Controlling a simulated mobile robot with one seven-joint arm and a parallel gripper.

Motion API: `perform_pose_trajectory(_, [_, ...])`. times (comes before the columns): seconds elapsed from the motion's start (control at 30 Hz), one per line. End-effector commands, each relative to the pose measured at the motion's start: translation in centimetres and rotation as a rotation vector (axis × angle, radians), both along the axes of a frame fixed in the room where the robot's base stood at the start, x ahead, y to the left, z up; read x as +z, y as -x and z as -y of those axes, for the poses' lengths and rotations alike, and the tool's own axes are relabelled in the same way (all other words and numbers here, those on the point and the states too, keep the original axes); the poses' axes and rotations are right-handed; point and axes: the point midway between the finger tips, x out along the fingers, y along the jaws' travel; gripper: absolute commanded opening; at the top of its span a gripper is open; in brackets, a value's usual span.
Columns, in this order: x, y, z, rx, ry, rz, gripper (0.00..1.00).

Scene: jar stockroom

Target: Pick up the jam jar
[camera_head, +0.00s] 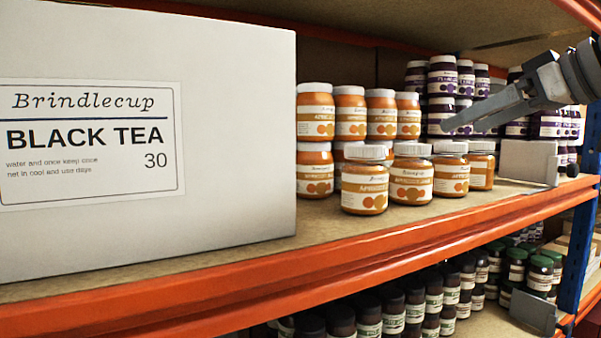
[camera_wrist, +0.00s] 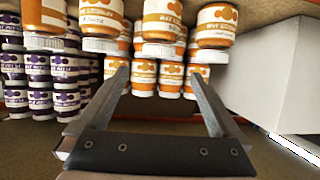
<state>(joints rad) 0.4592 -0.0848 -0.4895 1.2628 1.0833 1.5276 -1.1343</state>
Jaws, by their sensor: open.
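Orange apricot jars with white lids stand in a group at mid-shelf, with a front row including a near jar (camera_head: 365,188) and stacked jars (camera_head: 316,113) behind. Purple jars (camera_head: 443,80) are stacked farther right. Which one is the task's jam jar I cannot tell. My gripper (camera_head: 462,126) is open and empty, reaching in from the right, above and right of the front orange jars. In the wrist view, which is upside down, its fingers (camera_wrist: 155,80) point toward the orange jars (camera_wrist: 160,20), with purple jars (camera_wrist: 50,70) at left.
A large white Black Tea box (camera_head: 230,120) fills the shelf's left side and shows at right in the wrist view (camera_wrist: 275,75). A pale plate (camera_head: 528,164) stands at the right shelf edge. An orange beam (camera_head: 300,265) edges the shelf. Dark jars (camera_head: 368,312) fill the lower shelf.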

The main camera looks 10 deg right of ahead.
Motion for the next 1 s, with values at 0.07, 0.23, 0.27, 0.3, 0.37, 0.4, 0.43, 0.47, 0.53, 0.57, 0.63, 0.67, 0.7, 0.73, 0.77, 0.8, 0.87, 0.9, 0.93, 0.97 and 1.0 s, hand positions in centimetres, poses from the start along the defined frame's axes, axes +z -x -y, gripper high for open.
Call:
perform_pose_trajectory(0.07, [-0.7, -1.5, -0.7, 0.003, -0.002, -0.003, 1.0])
perform_pose_trajectory(0.23, [-1.9, -4.4, -1.9, 0.003, -0.001, -0.001, 1.0])
perform_pose_trajectory(0.27, [-2.1, -4.8, -2.0, 0.002, 0.0, -0.001, 1.0])
perform_pose_trajectory(0.3, [-2.3, -5.3, -2.2, 0.001, -0.001, -0.002, 1.0])
perform_pose_trajectory(0.37, [-2.5, -5.8, -2.4, 0.001, 0.0, -0.001, 1.0])
perform_pose_trajectory(0.4, [-2.7, -6.0, -2.4, 0.0, 0.0, -0.001, 1.0])
perform_pose_trajectory(0.43, [-2.7, -6.1, -2.5, 0.0, 0.0, -0.001, 1.0])
perform_pose_trajectory(0.47, [-2.8, -6.2, -2.5, 0.0, 0.0, -0.001, 1.0])
perform_pose_trajectory(0.53, [-2.9, -6.7, -2.7, 0.0, 0.0, -0.001, 1.0])
perform_pose_trajectory(0.57, [-2.9, -7.0, -2.8, 0.001, 0.0, -0.002, 1.0])
perform_pose_trajectory(0.63, [-3.2, -7.9, -3.1, 0.002, -0.002, -0.004, 1.0])
perform_pose_trajectory(0.67, [-3.4, -8.3, -3.2, 0.002, -0.002, -0.004, 1.0])
perform_pose_trajectory(0.7, [-3.5, -8.9, -3.4, 0.001, -0.001, -0.002, 1.0])
perform_pose_trajectory(0.73, [-3.7, -9.3, -3.6, 0.002, 0.0, -0.002, 1.0])
perform_pose_trajectory(0.77, [-4.0, -9.7, -3.7, 0.003, 0.0, -0.002, 1.0])
perform_pose_trajectory(0.8, [-4.2, -10.1, -3.8, 0.001, 0.0, -0.002, 1.0])
perform_pose_trajectory(0.87, [-4.4, -10.5, -4.0, 0.001, 0.0, -0.002, 1.0])
perform_pose_trajectory(0.9, [-4.5, -10.7, -4.1, 0.0, 0.0, -0.001, 1.0])
perform_pose_trajectory(0.93, [-4.6, -10.8, -4.1, 0.0, 0.0, -0.001, 1.0])
perform_pose_trajectory(0.97, [-4.6, -10.8, -4.1, -0.001, 0.001, -0.001, 1.0])
perform_pose_trajectory(1.0, [-4.6, -10.9, -4.2, -0.001, 0.0, 0.0, 1.0])
